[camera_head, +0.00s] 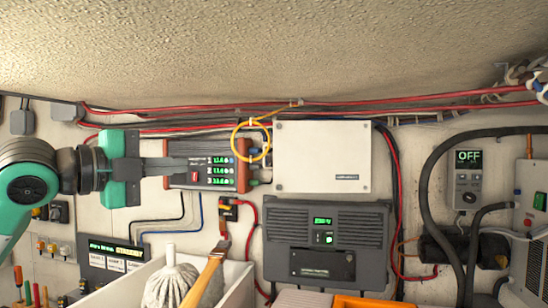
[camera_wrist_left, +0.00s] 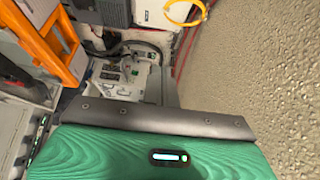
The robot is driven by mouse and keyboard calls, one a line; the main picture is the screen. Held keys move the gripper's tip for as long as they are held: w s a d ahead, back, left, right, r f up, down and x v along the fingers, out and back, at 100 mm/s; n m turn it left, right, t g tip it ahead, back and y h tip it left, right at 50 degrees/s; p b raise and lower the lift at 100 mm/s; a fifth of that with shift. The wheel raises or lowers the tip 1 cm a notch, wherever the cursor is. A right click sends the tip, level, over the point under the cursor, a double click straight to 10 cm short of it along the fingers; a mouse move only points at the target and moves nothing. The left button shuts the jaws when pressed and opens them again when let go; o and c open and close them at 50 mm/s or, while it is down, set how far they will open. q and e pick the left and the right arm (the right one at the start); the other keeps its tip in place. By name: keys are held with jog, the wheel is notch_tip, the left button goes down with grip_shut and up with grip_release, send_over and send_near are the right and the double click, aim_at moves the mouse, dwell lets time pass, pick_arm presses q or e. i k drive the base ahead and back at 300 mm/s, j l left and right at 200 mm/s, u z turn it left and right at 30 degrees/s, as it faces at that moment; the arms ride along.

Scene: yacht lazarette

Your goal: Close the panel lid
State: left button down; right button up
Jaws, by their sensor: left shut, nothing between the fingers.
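A white rectangular panel (camera_head: 322,157) with a small dark label is on the back wall, right of centre in the head view. Its front looks flat and faces me; I cannot tell whether its lid stands ajar. Part of a white box, probably this panel, shows at the top of the left wrist view (camera_wrist_left: 155,12). My left gripper (camera_head: 200,163) comes in from the left with its fingers shut and empty. Its tips overlap the charger's left part in the picture, left of the panel; contact cannot be told. My right gripper is not in view.
A red-ended charger (camera_head: 211,175) with green readouts sits left of the panel. A yellow loop (camera_head: 236,141) hangs between them. A dark finned unit (camera_head: 327,215) is below the panel. Red cables run above. A white bin (camera_head: 237,287) with a mop stands in front.

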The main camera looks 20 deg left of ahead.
aim_at(310, 156)
jog(key=i, duration=0.9)
